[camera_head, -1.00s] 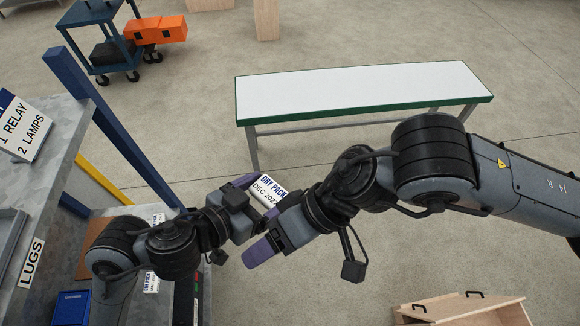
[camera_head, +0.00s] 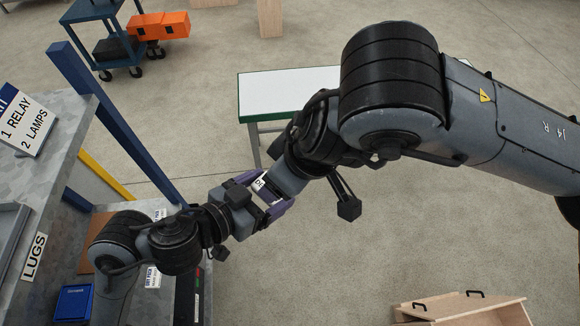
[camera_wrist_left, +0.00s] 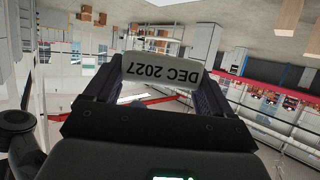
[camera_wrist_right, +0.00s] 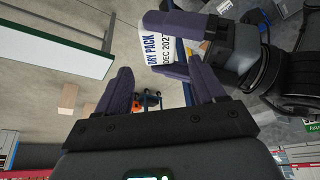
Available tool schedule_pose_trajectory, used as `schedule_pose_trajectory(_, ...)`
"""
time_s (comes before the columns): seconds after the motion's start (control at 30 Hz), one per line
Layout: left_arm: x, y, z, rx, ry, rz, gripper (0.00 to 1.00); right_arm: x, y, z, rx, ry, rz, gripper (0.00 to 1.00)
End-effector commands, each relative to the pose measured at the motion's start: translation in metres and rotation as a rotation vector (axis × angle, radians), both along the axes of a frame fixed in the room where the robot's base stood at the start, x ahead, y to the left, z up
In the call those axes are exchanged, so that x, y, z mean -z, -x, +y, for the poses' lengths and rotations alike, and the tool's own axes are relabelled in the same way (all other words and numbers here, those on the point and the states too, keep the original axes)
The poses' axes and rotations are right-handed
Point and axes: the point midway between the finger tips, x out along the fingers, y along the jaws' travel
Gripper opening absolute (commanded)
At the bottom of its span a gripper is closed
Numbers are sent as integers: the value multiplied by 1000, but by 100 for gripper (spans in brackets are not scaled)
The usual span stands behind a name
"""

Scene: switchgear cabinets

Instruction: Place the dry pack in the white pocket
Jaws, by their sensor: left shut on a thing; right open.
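The dry pack (camera_wrist_left: 162,73) is a white packet printed DEC 2027, held between the purple fingers of my left gripper (camera_wrist_left: 160,82). In the right wrist view the pack (camera_wrist_right: 159,46) shows its blue DRY PACK lettering beyond my open right gripper (camera_wrist_right: 160,68). The right fingers point towards the pack and the left gripper, with nothing clearly between them. In the head view only a small part of the pack (camera_head: 259,182) shows; the two grippers overlap there, so contact between the right fingers and pack cannot be told. I cannot make out a white pocket.
A bench (camera_head: 275,91) with a white top and green edge stands behind my right arm. A grey workbench (camera_head: 60,130) with signs and a blue post (camera_head: 115,125) is at the left. Another dry pack label (camera_head: 153,276) shows below it. A wooden crate (camera_head: 465,308) lies lower right.

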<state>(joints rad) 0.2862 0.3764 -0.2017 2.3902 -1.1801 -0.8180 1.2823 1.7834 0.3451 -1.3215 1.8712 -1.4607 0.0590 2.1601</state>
Motion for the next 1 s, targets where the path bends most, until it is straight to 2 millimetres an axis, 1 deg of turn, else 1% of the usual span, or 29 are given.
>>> schedule_pose_trajectory(0.03, 0, 0, 0, 0, 0, 0, 53, 9, -2, 3, 0, 1, 4, 69)
schedule_pose_trajectory(0.1, 0, 0, 0, 0, 0, 0, 53, 20, -4, 7, 1, 1, 5, 69)
schedule_pose_trajectory(0.3, 0, 0, 0, 0, 0, 0, 53, 45, -11, 17, 1, -1, 3, 69)
schedule_pose_trajectory(0.4, 0, 0, 0, 0, 0, 0, 53, 54, -13, 20, 1, 0, 2, 69)
schedule_pose_trajectory(0.6, 0, 0, 0, 0, 0, 0, 53, 63, -15, 24, 1, 0, 2, 69)
schedule_pose_trajectory(0.93, 0, 0, 0, 0, 0, 0, 53, 65, -16, 24, 1, -1, 1, 69)
schedule_pose_trajectory(1.0, 0, 0, 0, 0, 0, 0, 53, 65, -16, 24, 1, -1, 1, 58)
